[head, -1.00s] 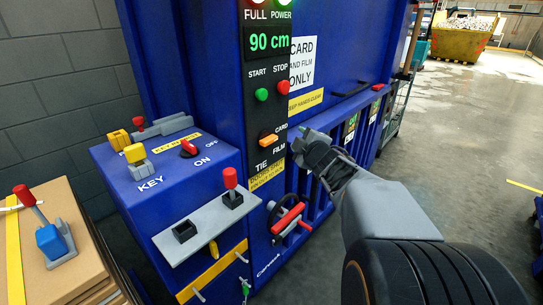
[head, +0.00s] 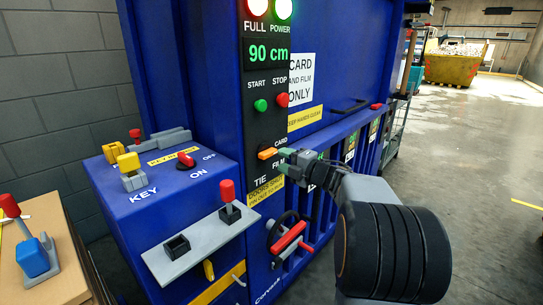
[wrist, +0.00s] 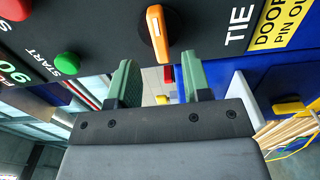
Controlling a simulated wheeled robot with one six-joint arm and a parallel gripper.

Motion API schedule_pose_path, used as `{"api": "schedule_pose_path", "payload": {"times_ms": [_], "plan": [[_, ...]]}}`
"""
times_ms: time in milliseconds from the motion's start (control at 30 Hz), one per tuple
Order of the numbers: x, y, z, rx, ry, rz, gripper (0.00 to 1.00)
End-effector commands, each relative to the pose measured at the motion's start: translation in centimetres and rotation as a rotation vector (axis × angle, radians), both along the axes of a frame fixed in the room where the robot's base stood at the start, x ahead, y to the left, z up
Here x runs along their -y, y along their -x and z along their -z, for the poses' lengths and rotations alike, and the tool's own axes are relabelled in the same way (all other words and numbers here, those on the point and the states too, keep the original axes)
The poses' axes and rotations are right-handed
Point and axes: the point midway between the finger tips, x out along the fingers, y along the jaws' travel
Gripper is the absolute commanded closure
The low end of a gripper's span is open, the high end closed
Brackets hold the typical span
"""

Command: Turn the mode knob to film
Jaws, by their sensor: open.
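The orange mode knob (head: 267,153) sits on the black control panel (head: 257,122), between the CARD label above and the partly covered FILM label below. It lies slightly slanted, its right end a little higher; I cannot tell for sure which label it points to. My gripper (head: 284,156) is just right of the knob, partly covering the FILM label. In the wrist view the knob (wrist: 157,33) stands ahead of my gripper (wrist: 158,78), roughly centred between the two green fingertips. The fingers are apart with nothing between them, and they do not appear to touch the knob.
Green START (head: 261,105) and red STOP (head: 282,100) buttons are above the knob. A red-handled wheel (head: 287,238) sticks out below. A key box (head: 160,200) and a grey shelf with a red-topped lever (head: 228,205) stand left. Open floor lies right.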

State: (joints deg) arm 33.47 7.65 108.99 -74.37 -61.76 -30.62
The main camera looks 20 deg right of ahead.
Motion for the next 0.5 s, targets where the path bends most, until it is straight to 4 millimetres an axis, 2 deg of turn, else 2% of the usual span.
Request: {"api": "schedule_pose_path", "payload": {"times_ms": [200,500], "plan": [[-1.6,-3.2,0.1,0.0,0.0,-0.003,0.55],[-2.4,-5.2,0.0,0.0,0.0,0.0,0.55]]}}
